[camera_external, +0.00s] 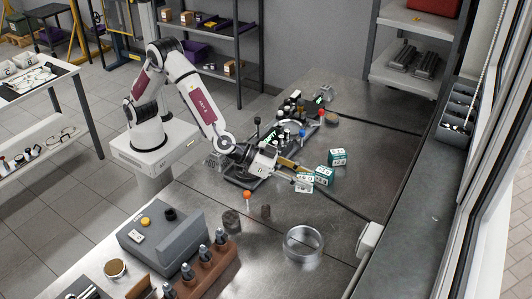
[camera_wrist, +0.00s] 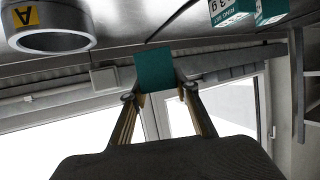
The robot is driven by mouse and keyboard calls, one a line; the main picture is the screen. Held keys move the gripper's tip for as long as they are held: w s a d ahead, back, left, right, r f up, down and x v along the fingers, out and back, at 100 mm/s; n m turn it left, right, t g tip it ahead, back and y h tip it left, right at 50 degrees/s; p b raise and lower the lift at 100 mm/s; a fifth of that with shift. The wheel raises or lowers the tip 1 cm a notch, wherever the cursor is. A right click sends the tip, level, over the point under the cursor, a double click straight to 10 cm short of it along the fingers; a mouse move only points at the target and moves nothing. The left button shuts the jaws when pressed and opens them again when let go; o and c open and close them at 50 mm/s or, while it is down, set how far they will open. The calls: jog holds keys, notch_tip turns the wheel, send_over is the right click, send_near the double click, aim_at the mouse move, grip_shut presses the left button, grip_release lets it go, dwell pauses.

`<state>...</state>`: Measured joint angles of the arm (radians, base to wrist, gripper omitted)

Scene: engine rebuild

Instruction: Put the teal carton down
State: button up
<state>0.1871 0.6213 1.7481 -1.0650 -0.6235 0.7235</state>
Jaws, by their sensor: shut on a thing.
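My gripper (camera_external: 298,174) reaches out over the bench, pointing toward the window side. It is shut on a teal carton (camera_wrist: 155,70), whose plain teal face sits between the two fingertips in the wrist view. In the external view the held carton (camera_external: 304,187) shows white labelled faces. I cannot tell how far it is above the bench. Two other teal-and-white cartons, one near (camera_external: 324,176) and one farther back (camera_external: 337,157), are beside it; they also show at the top right of the wrist view (camera_wrist: 232,12).
A metal ring (camera_external: 303,243) lies on the bench in front, also at the wrist view's top left (camera_wrist: 50,27). A brown block with metal parts (camera_external: 208,262) and a grey case (camera_external: 163,240) stand front left. A dark tray of small items is behind.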

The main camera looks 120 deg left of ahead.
aim_at(303, 190)
jog(key=shift+f, duration=2.5)
jog(key=shift+f, duration=0.1)
jog(key=shift+f, duration=1.75)
jog(key=shift+f, duration=0.2)
jog(key=o, duration=1.1)
jog(key=shift+r, duration=0.1)
jog(key=shift+r, duration=0.15)
jog(key=shift+v, duration=6)
